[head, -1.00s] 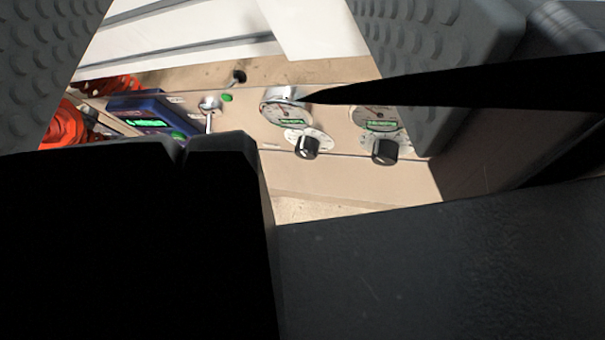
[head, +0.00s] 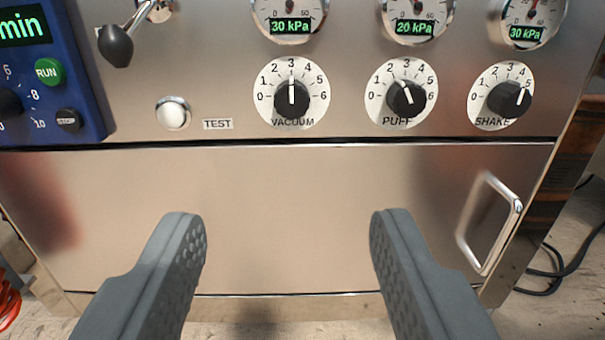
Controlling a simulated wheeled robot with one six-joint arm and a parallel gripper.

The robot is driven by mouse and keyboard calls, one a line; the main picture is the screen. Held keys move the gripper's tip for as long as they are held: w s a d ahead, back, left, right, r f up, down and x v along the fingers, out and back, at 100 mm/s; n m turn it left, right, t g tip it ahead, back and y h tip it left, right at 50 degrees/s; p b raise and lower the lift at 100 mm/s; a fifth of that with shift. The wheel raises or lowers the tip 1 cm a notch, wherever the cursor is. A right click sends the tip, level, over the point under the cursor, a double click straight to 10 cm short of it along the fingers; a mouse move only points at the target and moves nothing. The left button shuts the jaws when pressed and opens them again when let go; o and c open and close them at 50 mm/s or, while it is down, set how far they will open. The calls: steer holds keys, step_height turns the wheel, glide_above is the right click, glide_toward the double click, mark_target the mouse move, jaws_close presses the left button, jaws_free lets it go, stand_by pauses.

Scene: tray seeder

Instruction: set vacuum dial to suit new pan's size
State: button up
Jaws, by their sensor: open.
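The vacuum dial (head: 291,96) is a black knob on a white plate numbered 0 to 6, labelled VACUUM. Its white pointer line stands upright at 3. The gauge above it (head: 290,20) reads 30 kPa. My gripper (head: 288,220) is open and empty, its two grey fingers apart in front of the lower panel, below the vacuum dial and touching nothing. No pan can be made out in view.
The puff dial (head: 406,98) and shake dial (head: 508,98) sit to the right, under gauges reading 20 and 30 kPa. A white TEST button (head: 173,113), lever (head: 117,45) and blue control box (head: 52,75) are left. A door handle (head: 490,223) sticks out lower right.

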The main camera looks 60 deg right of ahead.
glide_toward(291, 105)
steer(key=x, duration=0.8)
steer(key=shift+w+d, duration=0.15)
steer(key=shift+d, duration=0.05)
steer(key=shift+c, duration=0.4)
steer(key=c, duration=0.9)
steer(key=shift+m, duration=2.8)
